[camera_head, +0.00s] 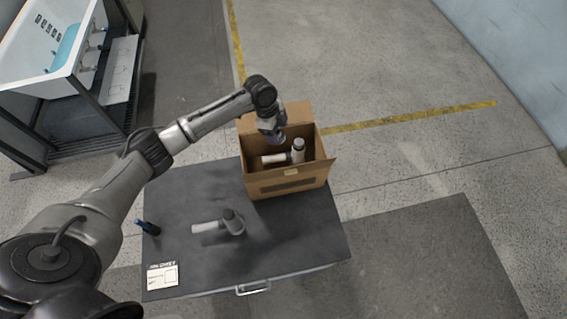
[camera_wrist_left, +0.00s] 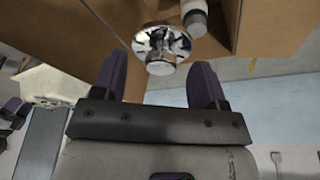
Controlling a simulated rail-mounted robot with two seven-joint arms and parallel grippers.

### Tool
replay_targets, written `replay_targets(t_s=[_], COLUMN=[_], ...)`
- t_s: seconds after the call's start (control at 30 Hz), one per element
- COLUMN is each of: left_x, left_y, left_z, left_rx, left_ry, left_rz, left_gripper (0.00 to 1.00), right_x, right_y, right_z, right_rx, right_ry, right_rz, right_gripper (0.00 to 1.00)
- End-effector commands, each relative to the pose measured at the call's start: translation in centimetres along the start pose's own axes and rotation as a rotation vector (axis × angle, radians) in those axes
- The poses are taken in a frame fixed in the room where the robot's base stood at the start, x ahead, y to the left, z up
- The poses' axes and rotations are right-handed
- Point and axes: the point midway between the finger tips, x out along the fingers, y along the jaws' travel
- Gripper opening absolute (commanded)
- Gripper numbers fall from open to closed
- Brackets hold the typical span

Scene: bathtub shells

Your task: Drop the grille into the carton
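The grille (camera_wrist_left: 163,42) is a shiny chrome round piece with a small stem. In the left wrist view it lies just beyond my fingertips, with a gap to each finger, in front of the carton's inside. I cannot tell whether it hangs clear or rests in the carton. My left gripper (camera_wrist_left: 160,80) has its two dark fingers apart; in the head view it is over the back part of the open cardboard carton (camera_head: 288,187), pointing down. The grille is not clearly visible in the head view. My right gripper is not in view.
The carton stands at the back right of a dark cart top (camera_head: 185,185), flaps open, holding a white-and-grey fitting (camera_head: 298,152). A similar fitting (camera_head: 220,224) and a small blue-black item (camera_head: 148,227) lie on the cart. A bathtub shell (camera_head: 38,70) stands at upper left.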

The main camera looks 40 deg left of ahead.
Motion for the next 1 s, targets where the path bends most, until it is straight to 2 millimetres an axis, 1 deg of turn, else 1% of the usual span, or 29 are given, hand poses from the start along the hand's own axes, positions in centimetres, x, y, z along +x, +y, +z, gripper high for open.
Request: replay_targets(t_s=[0.03,0.23,0.47,0.57,0.67,0.77,1.0], left_x=[0.0,0.0,0.0,-0.4,-1.4,-3.1,-8.0], left_y=[0.0,0.0,0.0,0.0,-0.1,-0.1,-0.1], left_z=[0.0,0.0,0.0,0.0,0.0,0.1,0.1], left_rx=[0.0,0.0,0.0,0.0,0.0,0.002,0.001], left_ry=[0.0,0.0,0.0,0.0,0.001,-0.001,-0.001], left_rz=[0.0,0.0,0.0,-0.001,-0.002,-0.004,-0.004], left_gripper=[0.71,0.9,0.91,0.91,0.91,0.91,0.91], right_x=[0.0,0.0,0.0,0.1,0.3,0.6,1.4], right_y=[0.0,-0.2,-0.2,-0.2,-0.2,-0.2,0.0], right_z=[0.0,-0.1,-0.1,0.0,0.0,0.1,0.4], right_rx=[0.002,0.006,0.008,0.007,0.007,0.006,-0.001], right_ry=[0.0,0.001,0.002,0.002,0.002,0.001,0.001], right_rz=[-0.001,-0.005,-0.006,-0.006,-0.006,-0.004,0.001], right_gripper=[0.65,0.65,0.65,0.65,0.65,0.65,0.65])
